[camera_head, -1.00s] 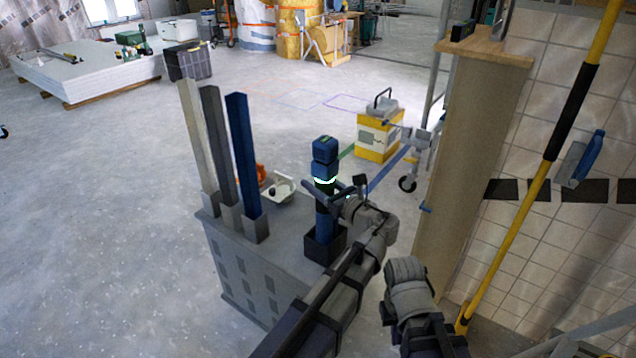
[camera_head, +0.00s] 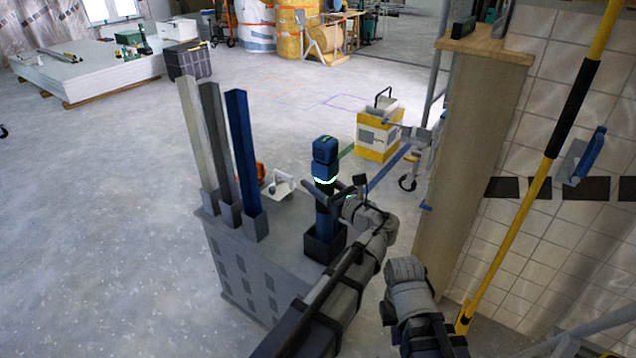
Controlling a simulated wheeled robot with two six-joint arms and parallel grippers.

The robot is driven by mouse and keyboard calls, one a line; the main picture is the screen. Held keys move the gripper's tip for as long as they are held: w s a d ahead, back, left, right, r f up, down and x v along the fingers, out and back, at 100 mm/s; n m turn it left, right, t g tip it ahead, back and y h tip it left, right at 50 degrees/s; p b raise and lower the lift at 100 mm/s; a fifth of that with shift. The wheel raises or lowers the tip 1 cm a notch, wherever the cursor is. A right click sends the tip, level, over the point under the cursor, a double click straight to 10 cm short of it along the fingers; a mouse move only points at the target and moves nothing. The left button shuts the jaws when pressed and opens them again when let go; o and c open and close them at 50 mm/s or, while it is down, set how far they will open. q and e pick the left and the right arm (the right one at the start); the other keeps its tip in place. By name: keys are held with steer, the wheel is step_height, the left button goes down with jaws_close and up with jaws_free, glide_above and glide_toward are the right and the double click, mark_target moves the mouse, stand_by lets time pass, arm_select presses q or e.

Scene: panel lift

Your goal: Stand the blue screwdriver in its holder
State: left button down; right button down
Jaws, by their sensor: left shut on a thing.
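The blue screwdriver (camera_head: 325,152) is a thick blue and black tool with a light ring, standing about upright. Its lower end goes down into the opening of a dark square holder (camera_head: 320,250) on the front right of a grey cabinet top. My left gripper (camera_head: 334,198) is shut around the screwdriver below the ring, above the holder's rim. The holder's walls hide the tool's lower tip, so I cannot tell whether it touches the bottom. My right arm's grey wrist shows to the right of the left forearm, but its fingers do not show.
White, grey and blue posts (camera_head: 244,155) stand in sockets along the cabinet's left side (camera_head: 285,240). A white and orange object (camera_head: 280,188) is behind the screwdriver. A wooden panel edge (camera_head: 465,150) and a yellow pole (camera_head: 545,165) stand at the right. Open floor is at the left.

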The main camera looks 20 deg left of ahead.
arm_select(q)
jaws_free()
stand_by(0.5)
steer(key=shift+s+d, duration=0.15)
stand_by(0.6)
steer(key=shift+s+d, duration=0.2)
steer(key=shift+d, duration=0.1)
steer(key=shift+s+d, duration=0.2)
steer(key=shift+d, duration=0.1)
